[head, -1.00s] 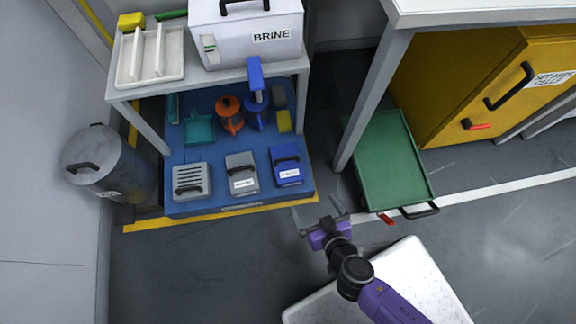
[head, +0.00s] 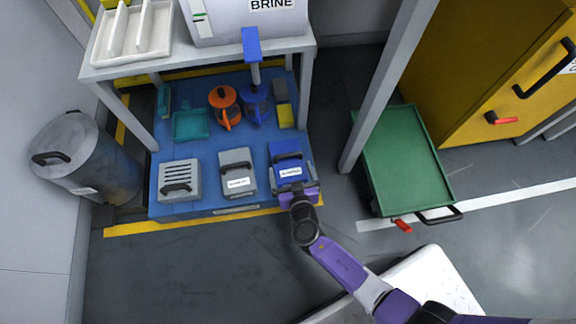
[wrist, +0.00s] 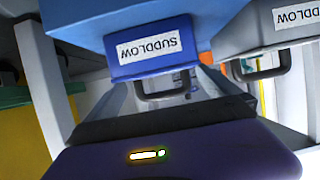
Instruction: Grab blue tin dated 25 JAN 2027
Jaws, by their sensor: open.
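The blue tin (head: 287,150) stands at the front right of the blue lower shelf, with a dark handle and a white label. In the wrist view the blue tin (wrist: 95,22) fills the upper middle, its label reading SUDDLOW upside down. No date is legible. My gripper (head: 293,182) is at the tin's front side, its purple body covering part of that edge. My open fingers reach toward the tin's dark handle in the wrist view; whether they touch it I cannot tell.
A similar grey tin (head: 236,158) stands just left, with a grey slotted box (head: 178,168) beyond. A table leg and green cart (head: 405,160) are right. The upper shelf hangs above.

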